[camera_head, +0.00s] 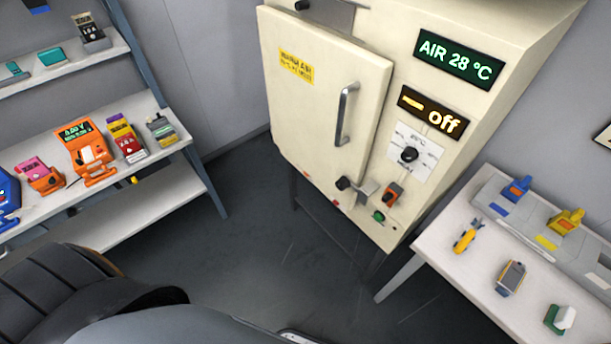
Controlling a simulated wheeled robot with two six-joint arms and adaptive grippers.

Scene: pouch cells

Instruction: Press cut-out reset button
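A cream oven-like cabinet (310,120) stands in the middle with its door shut. Below its dial (408,155), the lower right of the front carries an orange-framed switch (393,194) and a small round green button (379,215). A dark round knob (343,183) with a grey metal bracket is to their left. I cannot read any label that tells which control is the cut-out reset. A display reads "AIR 28 °C" (459,60) and another reads "off" (433,111). Neither gripper is in view, and nothing touches the controls.
A shelf unit (150,185) with several small devices stands at the left. A white table (430,245) with coloured tools, a grey block and a green-and-white item stands at the right, close to the cabinet. The dark floor (260,240) between them is clear.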

